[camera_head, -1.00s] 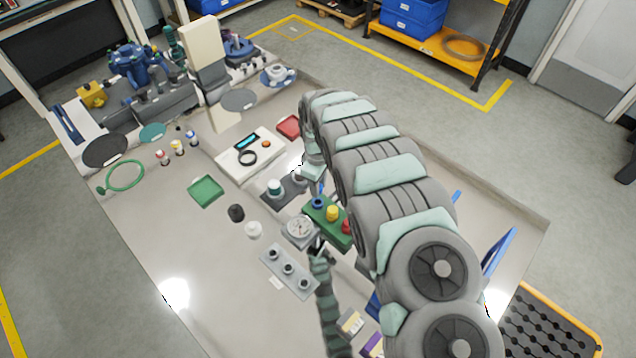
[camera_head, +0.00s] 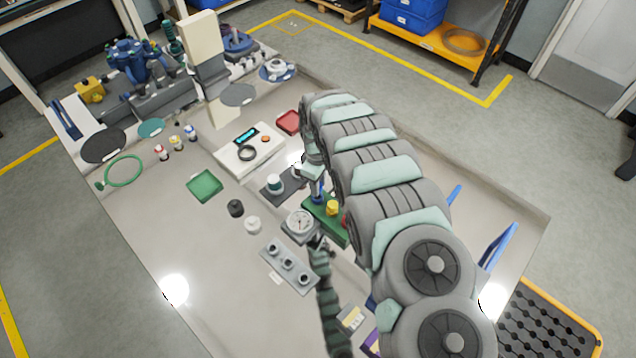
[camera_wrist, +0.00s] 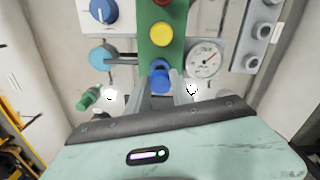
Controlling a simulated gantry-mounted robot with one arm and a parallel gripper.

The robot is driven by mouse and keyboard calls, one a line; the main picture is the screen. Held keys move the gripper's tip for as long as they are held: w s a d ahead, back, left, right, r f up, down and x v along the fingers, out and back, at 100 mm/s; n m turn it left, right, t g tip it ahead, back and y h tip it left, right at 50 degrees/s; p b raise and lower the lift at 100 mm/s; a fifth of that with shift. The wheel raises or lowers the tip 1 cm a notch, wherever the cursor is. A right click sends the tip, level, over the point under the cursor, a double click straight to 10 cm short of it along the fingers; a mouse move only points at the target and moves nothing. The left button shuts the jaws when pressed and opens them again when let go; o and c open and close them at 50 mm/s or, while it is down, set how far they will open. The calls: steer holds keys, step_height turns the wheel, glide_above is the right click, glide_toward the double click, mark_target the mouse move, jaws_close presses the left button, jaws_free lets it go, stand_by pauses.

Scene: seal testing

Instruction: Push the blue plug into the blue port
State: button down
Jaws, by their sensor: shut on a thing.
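A green block (camera_wrist: 171,45) carries a red port (camera_wrist: 162,3), a yellow port (camera_wrist: 162,28) and, nearest my gripper, the blue port, which is largely hidden behind the plug. The block (camera_head: 334,228) also shows in the head view, partly covered by my arm, with its yellow port (camera_head: 332,208) visible. My gripper (camera_wrist: 164,88) is shut on the blue plug (camera_wrist: 160,82). In the head view the blue plug (camera_head: 318,192) is upright at the blue end of the block. I cannot tell how deep it sits in the port.
A round pressure gauge (camera_wrist: 204,60) stands close beside the block. A grey strip with several knobs (camera_head: 289,267) lies beyond it, and a dark pad with a teal-topped knob (camera_head: 274,184) is near the plug.

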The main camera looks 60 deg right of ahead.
steer(key=shift+f+b, duration=0.55)
steer(key=shift+f, duration=1.3)
steer(key=c, duration=1)
jaws_free()
steer(key=shift+c, duration=0.2)
step_height(320, 180, up, 7)
steer(key=p, duration=0.5)
steer(key=shift+r, duration=0.1)
